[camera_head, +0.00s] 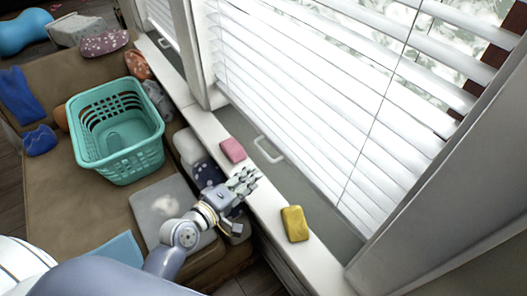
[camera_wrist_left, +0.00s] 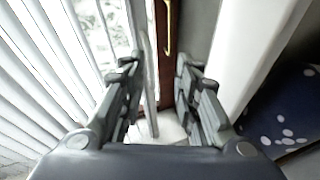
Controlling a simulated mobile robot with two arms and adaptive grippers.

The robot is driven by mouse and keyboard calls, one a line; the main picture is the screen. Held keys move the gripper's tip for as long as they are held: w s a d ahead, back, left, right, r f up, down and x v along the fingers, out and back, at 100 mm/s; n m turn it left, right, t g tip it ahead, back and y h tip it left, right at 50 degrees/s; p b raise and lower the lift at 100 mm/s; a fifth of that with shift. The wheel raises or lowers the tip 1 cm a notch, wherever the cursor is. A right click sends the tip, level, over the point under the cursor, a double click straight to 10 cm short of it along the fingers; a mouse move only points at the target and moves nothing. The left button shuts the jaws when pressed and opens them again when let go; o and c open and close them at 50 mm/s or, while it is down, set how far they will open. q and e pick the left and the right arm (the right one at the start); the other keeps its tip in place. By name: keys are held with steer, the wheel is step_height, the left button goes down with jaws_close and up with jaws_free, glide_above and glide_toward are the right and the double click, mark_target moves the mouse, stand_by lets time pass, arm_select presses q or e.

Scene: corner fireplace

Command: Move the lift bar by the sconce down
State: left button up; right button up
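A white blind (camera_head: 300,95) hangs over the large window. A white loop-shaped handle, which may be the lift bar (camera_head: 268,149), shows at the blind's lower left edge, just above the sill. No sconce is recognisable. My left gripper (camera_head: 246,178) is over the sill, below and slightly left of the handle and apart from it in the picture. In the left wrist view its two fingers (camera_wrist_left: 157,72) stand apart, with a thin pale upright strip (camera_wrist_left: 149,85) visible between them; I cannot tell what it is or whether it is touched. The right gripper is not in view.
A pink block (camera_head: 232,150) and a yellow block (camera_head: 295,223) lie on the white sill (camera_head: 268,205), on either side of my left gripper. A teal basket (camera_head: 118,165) stands on the brown sofa (camera_head: 50,185) among cushions. A second blind (camera_head: 160,14) hangs further left.

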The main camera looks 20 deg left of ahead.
mark_target(264, 151)
arm_select(q)
steer(key=w, duration=0.4)
steer(key=w+n, duration=0.1)
steer(key=w, duration=0.2)
steer(key=w+f+n+t, duration=0.1)
steer(key=w, duration=0.3)
steer(key=shift+w+d+f+y, duration=0.1)
steer(key=shift+w+d+y, duration=0.25)
steer(key=shift+d+y, duration=0.05)
jaws_close()
